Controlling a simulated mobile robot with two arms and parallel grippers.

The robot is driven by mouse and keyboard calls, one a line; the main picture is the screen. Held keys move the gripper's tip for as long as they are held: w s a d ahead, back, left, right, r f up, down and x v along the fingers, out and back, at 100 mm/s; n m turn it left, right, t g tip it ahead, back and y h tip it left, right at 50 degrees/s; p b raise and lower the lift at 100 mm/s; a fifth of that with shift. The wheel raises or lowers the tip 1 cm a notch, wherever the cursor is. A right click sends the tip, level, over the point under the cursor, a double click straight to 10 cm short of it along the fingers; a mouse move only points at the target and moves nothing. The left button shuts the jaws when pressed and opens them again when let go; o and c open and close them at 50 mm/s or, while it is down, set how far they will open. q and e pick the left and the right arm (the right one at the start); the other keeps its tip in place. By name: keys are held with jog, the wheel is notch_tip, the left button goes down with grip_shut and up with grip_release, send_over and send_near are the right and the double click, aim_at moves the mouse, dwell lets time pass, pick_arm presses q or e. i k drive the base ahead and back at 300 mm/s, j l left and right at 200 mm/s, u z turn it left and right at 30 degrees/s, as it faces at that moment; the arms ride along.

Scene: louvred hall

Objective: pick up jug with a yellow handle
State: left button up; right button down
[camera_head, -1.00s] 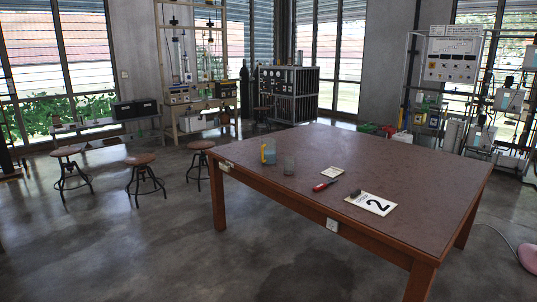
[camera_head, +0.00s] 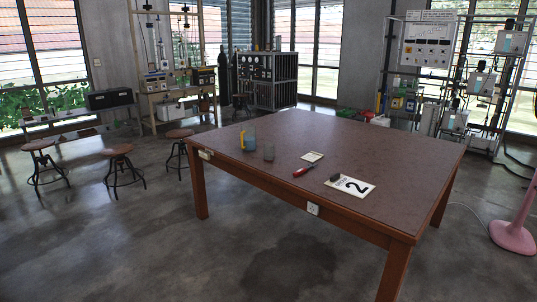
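The jug with a yellow handle (camera_head: 249,138) stands upright near the left end of the brown table (camera_head: 370,157). Its body is bluish and see-through, and the yellow handle is on its left side. A clear glass (camera_head: 269,152) stands just to its right, nearer the front edge, with a small gap between them. Neither of my grippers is in view.
On the table lie a small light tile (camera_head: 312,157), a red-handled tool (camera_head: 304,171), a dark object (camera_head: 335,178) and a white card marked 2 (camera_head: 352,186). Stools (camera_head: 119,151) stand left of the table. A pink stand (camera_head: 513,236) is at right. Open floor lies in front.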

aim_at(248, 133)
jog(key=i+j+u, duration=0.35)
jog(key=i, duration=0.45)
jog(key=i+u, duration=0.3)
jog(key=i, duration=0.45)
jog(key=i+z, duration=0.2)
jog(key=i, duration=0.4)
jog(key=i+j+z, duration=0.15)
jog(key=i, duration=0.4)
jog(key=i+j+z, duration=0.2)
jog(key=i, duration=0.4)
jog(key=j, duration=0.1)
